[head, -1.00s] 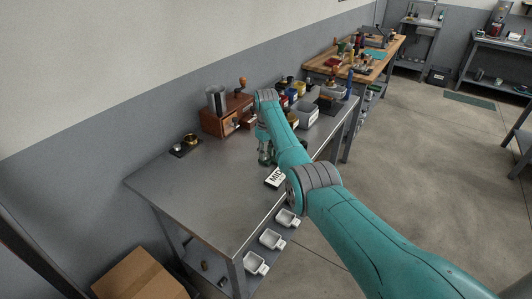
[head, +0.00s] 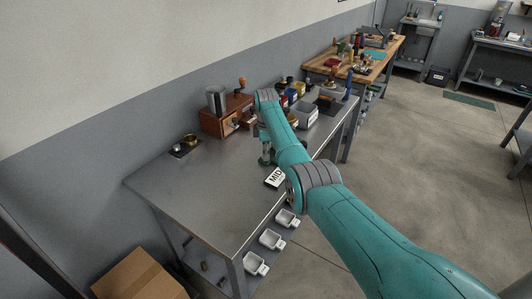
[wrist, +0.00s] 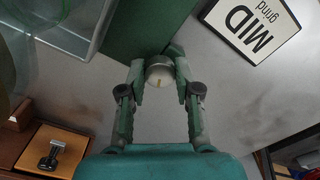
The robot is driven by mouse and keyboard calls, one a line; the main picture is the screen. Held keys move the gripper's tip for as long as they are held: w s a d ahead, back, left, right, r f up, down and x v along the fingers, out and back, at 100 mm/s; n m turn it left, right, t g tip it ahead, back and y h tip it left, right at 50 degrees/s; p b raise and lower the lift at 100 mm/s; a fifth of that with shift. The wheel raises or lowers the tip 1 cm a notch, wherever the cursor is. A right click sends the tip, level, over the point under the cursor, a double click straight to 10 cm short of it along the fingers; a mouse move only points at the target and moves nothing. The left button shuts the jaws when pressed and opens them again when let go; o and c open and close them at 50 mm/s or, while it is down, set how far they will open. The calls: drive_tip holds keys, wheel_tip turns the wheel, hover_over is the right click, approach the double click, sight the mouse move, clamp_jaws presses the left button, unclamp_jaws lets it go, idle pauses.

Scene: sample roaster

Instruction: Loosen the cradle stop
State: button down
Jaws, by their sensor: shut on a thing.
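My gripper (wrist: 160,80) is shut on a pale round knob (wrist: 159,74) with a short yellow mark on its face, seen in the wrist view. The knob sits between the two fingertips beside a green panel (wrist: 140,28). It is the only stop-like part in view, though I cannot confirm that it is the cradle stop. In the head view my gripper (head: 266,158) is low over the grey bench, and my arm hides most of what it holds.
A white card (wrist: 253,28) reading "MID grind" lies close to the right of my gripper. A wooden box (head: 225,118) with a crank stands behind it; bins (head: 306,115) stand beyond.

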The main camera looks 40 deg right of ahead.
drive_tip(key=shift+n, duration=0.6)
drive_tip(key=c, duration=0.8)
unclamp_jaws()
wheel_tip(320, 180, up, 12)
